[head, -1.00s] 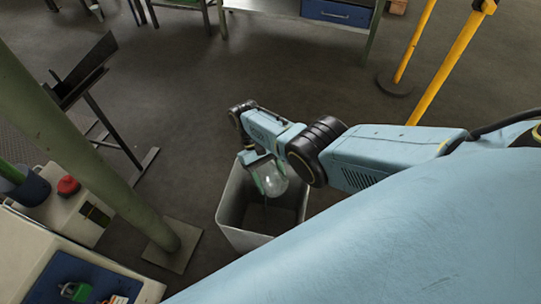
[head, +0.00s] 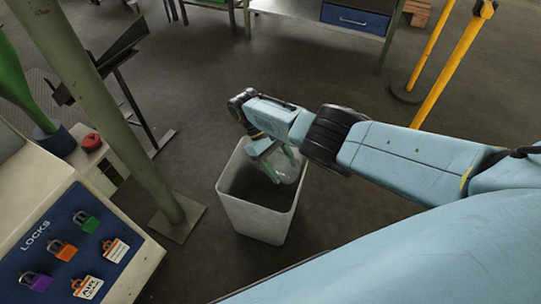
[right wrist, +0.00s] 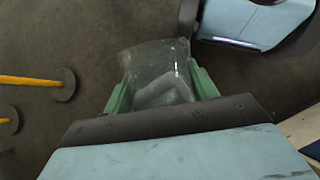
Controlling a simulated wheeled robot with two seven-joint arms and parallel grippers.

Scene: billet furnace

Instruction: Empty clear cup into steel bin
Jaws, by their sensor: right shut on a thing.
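The steel bin (head: 258,219) is an open-topped, pale grey, square-mouthed bin standing on the floor in the middle of the head view. My right gripper (head: 275,170) has green fingers and is shut on the clear cup (head: 289,167), above the far right part of the bin's mouth. The cup looks tilted in the head view. In the right wrist view the cup (right wrist: 155,62) sits between the two green fingers of the gripper (right wrist: 161,88). Greyish shapes show in or through the cup; I cannot tell whether they are contents. My left gripper is not in view.
A green post (head: 110,125) stands left of the bin. A panel of coloured locks (head: 70,250) is at the lower left. Yellow posts (head: 450,65) stand at the right, and a bench with a blue drawer (head: 355,18) at the back. Floor around the bin is clear.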

